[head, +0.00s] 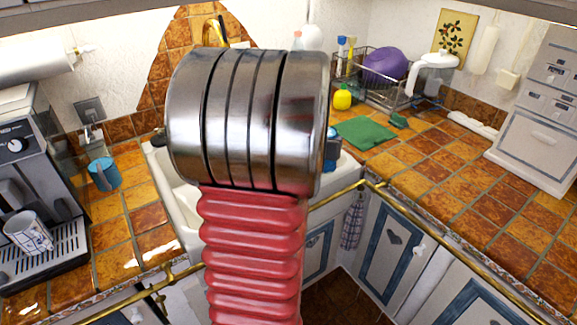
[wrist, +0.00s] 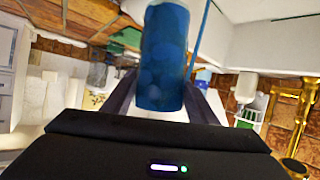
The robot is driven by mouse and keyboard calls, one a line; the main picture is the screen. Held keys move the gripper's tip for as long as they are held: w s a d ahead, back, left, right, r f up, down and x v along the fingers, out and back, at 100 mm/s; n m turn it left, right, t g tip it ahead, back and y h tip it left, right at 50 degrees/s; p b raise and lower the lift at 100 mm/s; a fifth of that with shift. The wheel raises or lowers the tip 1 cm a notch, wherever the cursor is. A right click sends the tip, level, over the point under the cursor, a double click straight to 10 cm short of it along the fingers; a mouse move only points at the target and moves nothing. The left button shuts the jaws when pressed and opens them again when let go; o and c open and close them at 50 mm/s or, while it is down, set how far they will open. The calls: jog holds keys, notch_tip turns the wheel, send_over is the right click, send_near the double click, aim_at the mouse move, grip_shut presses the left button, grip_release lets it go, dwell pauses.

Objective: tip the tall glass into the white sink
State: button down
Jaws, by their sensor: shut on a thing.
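A tall blue glass (wrist: 165,58) stands out between the dark fingers of my gripper (wrist: 163,104) in the wrist view. The gripper is shut on it. In the head view my arm hides the gripper; a small blue patch (head: 332,150) shows at the arm's right edge, perhaps part of the glass. The white sink (head: 163,183) lies behind my arm in the head view, with only its left side and part of its right rim visible. I cannot tell whether the glass is over the basin. The inside of the glass is not visible.
A coffee machine (head: 22,170) with a patterned cup (head: 28,232) stands at left, near a small blue cup (head: 104,174). A dish rack (head: 380,85), green cloth (head: 366,134) and yellow bottle (head: 342,97) are behind right. The tiled right counter (head: 440,165) is largely clear.

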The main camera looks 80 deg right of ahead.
jog(key=shift+w+d+r+n+g+p, duration=0.1)
jog(key=shift+w+r+n+g+p, duration=0.2)
jog(key=shift+w+n, duration=0.2)
jog(key=shift+w+d+r+n+g+p, duration=0.1)
jog(key=shift+w+r+n+g+p, duration=0.1)
jog(key=shift+w+n+g+p, duration=0.25)
dwell(1.2)
jog(key=shift+w+d+f+n+g+y+p, duration=0.15)
jog(key=shift+w+f+n+g+p, duration=0.35)
jog(key=shift+w, duration=0.2)
jog(key=shift+w+d+f+n+g+y+p, duration=0.1)
jog(key=shift+w+f+n+g+y+p, duration=0.05)
jog(key=shift+w+f+n+g+p, duration=0.45)
dwell(1.5)
jog(key=shift+w+d+f+n+g+p, duration=0.1)
jog(key=shift+w+f+n+g+p, duration=0.25)
jog(key=shift+n, duration=0.35)
jog(key=shift+w+f+n+g+p, duration=0.1)
jog(key=shift+f+n+g+p, duration=0.25)
jog(key=shift+n, duration=0.3)
dwell(1.7)
